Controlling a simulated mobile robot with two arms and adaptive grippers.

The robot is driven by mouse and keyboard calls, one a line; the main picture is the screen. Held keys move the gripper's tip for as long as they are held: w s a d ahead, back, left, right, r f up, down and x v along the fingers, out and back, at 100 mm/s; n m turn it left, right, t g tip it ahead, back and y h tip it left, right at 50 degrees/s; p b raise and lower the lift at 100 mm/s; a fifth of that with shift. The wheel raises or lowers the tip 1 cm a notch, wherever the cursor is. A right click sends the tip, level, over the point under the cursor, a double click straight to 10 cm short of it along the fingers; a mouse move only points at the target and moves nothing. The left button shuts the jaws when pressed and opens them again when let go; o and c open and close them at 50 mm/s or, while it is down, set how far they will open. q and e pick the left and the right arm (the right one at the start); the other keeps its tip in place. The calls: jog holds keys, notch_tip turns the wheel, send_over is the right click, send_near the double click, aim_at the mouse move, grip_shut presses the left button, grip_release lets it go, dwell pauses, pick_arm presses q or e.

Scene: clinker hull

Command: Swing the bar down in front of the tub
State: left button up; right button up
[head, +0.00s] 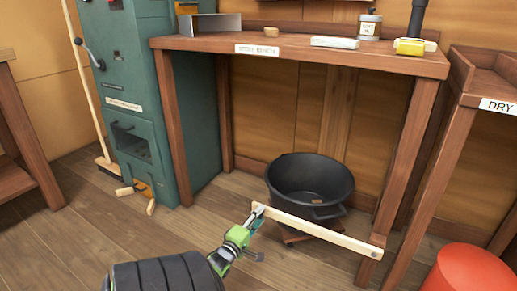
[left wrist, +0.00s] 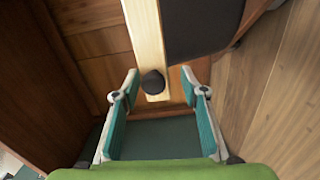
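The bar (head: 318,231) is a pale wooden strip joined at its right end to the bench's front right leg. It lies about level, low across the front of the black tub (head: 311,186), which stands under the bench. My left gripper (head: 256,214) is at the bar's free left end. In the left wrist view the gripper (left wrist: 161,82) is open, its teal-padded fingers apart. The bar's end (left wrist: 148,40) and its dark round knob (left wrist: 153,83) show between the fingertips, with gaps on both sides. My right gripper is not in view.
The wooden bench (head: 290,48) holds a tin (head: 370,25), a yellow-green block (head: 409,46) and other small things. A green cabinet (head: 130,100) stands left, a red round-topped object (head: 468,270) at lower right.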

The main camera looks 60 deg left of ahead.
pick_arm(q)
jog(key=shift+f, duration=0.1)
jog(key=v, duration=1.2)
jog(key=shift+a, duration=0.1)
